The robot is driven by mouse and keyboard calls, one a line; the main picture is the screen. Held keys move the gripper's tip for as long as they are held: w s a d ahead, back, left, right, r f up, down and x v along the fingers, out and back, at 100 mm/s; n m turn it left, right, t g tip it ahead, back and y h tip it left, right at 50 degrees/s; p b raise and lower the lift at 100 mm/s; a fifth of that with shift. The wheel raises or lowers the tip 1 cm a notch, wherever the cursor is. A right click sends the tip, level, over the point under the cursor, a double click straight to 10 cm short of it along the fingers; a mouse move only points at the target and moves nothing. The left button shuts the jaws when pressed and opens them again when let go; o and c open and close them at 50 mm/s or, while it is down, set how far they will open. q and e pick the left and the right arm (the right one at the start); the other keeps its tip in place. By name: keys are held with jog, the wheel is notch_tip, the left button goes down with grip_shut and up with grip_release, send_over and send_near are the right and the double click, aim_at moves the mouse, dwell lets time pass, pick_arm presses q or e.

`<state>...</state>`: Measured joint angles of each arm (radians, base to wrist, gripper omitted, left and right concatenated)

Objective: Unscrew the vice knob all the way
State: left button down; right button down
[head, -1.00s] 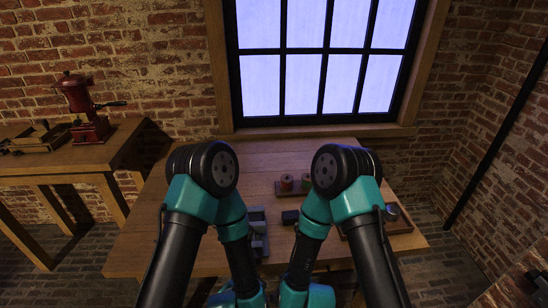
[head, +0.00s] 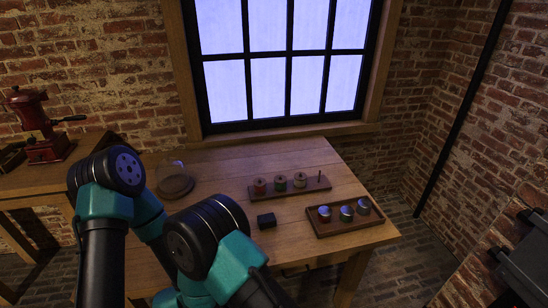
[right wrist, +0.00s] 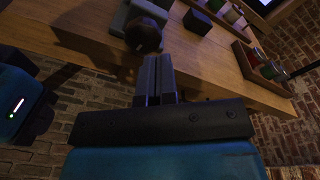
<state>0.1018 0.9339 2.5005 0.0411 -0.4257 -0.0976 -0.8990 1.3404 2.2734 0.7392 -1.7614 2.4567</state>
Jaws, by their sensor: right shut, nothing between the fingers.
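In the right wrist view my right gripper (right wrist: 159,62) is shut and empty, its two dark fingers side by side. Just beyond the fingertips is a dark, rounded brown knob (right wrist: 143,35) at the table's front edge. Behind it is the grey-blue body of the vice (right wrist: 150,9), partly cut off by the top of the picture. A small gap or light contact between fingertips and knob cannot be told apart. In the head view my arms hide the vice, the knob and both grippers.
A black block (head: 266,220) lies on the table (head: 220,155). Behind it is a spool rack (head: 316,184). A tray with three lidded jars (head: 346,228) is at the right, and a glass dome on a round base (head: 175,185) at the back left.

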pick_arm(q)
jog(key=shift+s+a+n+g, duration=0.35)
jog(key=shift+a+n+g, duration=0.05)
jog(key=shift+a, duration=0.05)
pick_arm(e)
jog(key=shift+s+a+r+m+t+y, duration=0.3)
jog(key=shift+s+a+r+m+t, duration=0.4)
jog(key=shift+s, duration=0.2)
jog(key=shift+w+a, duration=0.1)
